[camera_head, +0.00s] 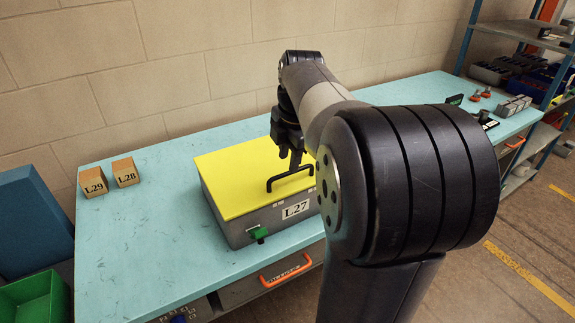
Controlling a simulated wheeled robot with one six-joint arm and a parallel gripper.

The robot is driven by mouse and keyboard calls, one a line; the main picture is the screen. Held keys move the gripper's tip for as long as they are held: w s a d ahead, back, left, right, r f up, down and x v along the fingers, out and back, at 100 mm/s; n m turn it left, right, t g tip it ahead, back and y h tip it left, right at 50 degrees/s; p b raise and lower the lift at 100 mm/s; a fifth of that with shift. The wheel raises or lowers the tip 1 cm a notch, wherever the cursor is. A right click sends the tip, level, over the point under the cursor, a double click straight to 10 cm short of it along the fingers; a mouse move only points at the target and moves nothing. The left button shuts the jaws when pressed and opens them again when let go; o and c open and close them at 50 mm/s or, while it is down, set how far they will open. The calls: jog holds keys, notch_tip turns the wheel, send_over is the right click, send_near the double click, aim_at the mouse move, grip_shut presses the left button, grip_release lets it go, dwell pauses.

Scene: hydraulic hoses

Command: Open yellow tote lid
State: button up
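The tote (234,231) is a grey box on the blue workbench, with a flat yellow lid (229,178) lying closed on top. A black handle (290,182) stands on the lid's right part. A green latch (258,233) sits on the tote's front side, beside a label reading L27 (295,209). My gripper (294,167) points down over the lid, right at the handle. Its fingers are small and dark, and I cannot tell whether they are closed on the handle. My arm hides the right end of the tote and lid.
Two small boxes labelled L29 (93,182) and L28 (126,172) stand at the bench's left. An orange drawer handle (286,270) sits below the front edge. Small parts (513,106) lie at the far right. A wall stands behind.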

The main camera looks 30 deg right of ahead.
aim_at(287, 173)
jog(key=shift+w+f, duration=0.2)
jog(key=shift+f, duration=0.65)
jog(key=shift+w+f, duration=0.15)
jog(key=shift+f, duration=0.7)
grip_shut()
